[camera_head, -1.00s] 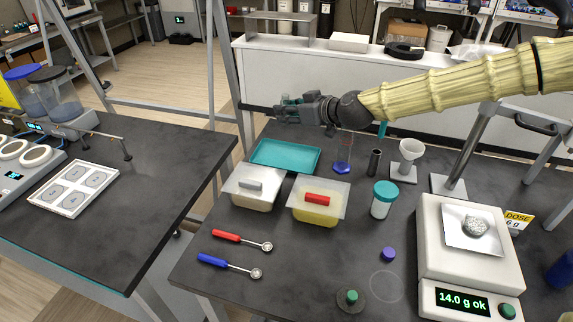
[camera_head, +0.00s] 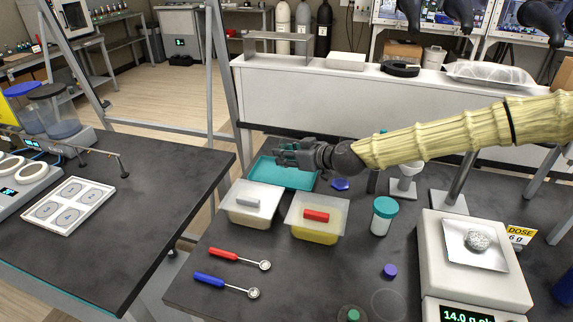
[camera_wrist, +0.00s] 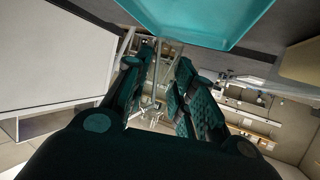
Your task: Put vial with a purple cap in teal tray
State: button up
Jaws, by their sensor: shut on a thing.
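My gripper (camera_head: 287,152) is level over the teal tray (camera_head: 308,184), a little above its far part. The wrist view shows my two dark teal fingers (camera_wrist: 160,88) closed around a narrow clear thing, which fits the vial. Its outline is faint, and no purple cap can be made out on it. The teal tray also shows at the top of the wrist view (camera_wrist: 205,22). The part of it that I see is empty. A small purple cap-like thing (camera_head: 390,271) is on the table; I cannot tell whether a vial is under it.
A teal-lidded jar (camera_head: 384,215) and a scale (camera_head: 480,262) stand further right.

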jog(key=shift+f+p, duration=0.3)
jog(key=shift+f, duration=1.55)
jog(key=shift+f, duration=0.15)
jog(key=o, duration=1)
jog(key=shift+r, duration=0.2)
jog(key=shift+b+v, duration=0.85)
jog(key=shift+v, duration=5.15)
